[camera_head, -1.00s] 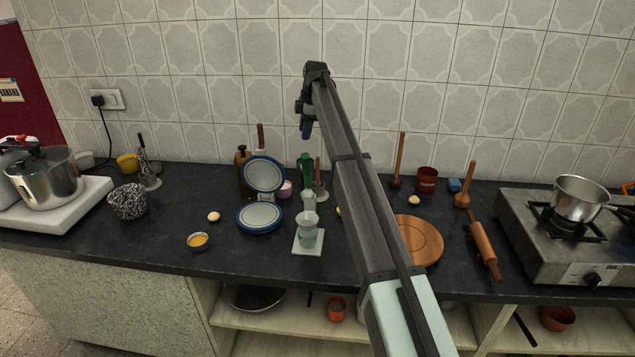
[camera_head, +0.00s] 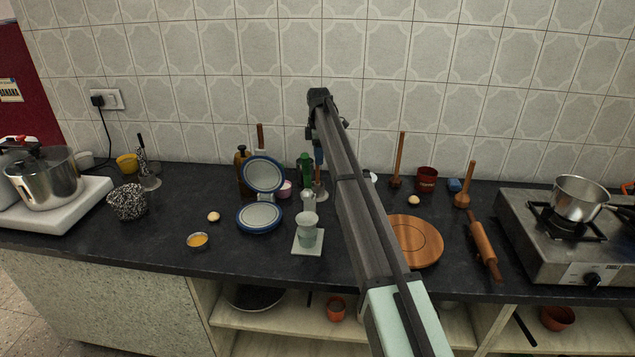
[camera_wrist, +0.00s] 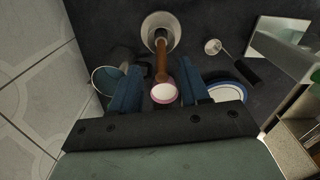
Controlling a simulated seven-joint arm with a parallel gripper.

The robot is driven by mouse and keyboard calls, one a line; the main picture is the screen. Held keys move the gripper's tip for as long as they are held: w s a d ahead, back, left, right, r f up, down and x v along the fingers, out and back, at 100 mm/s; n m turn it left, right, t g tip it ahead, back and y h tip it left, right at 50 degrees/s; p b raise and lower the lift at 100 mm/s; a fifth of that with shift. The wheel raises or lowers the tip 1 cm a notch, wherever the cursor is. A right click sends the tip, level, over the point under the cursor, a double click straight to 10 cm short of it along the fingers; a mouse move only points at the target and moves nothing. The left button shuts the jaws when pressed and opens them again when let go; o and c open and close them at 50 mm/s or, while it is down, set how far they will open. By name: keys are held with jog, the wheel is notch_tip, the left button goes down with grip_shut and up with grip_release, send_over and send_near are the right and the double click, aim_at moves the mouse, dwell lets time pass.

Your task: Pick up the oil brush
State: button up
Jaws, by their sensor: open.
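A slim wooden handle, likely the oil brush (camera_wrist: 161,62), rises from a pale round base in the wrist view. In the head view its lower part and base (camera_head: 320,193) stand on the counter, beside the green bottle; the upper part is hidden by my gripper. My gripper (camera_wrist: 160,68) is open, its two blue fingers on either side of the handle in the picture. In the head view my gripper (camera_head: 318,156) points down above it. I cannot tell whether the fingers touch the handle.
A green bottle (camera_head: 305,170), a pink cup (camera_head: 286,190) and a blue-rimmed dish (camera_head: 263,174) crowd the left side. A pale grinder-like piece (camera_head: 307,230) stands in front on a white plate. A tiled wall is close behind.

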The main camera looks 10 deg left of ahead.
aim_at(317, 176)
jog(key=shift+s+a+f, duration=0.1)
jog(key=shift+f, duration=2.5)
grip_shut()
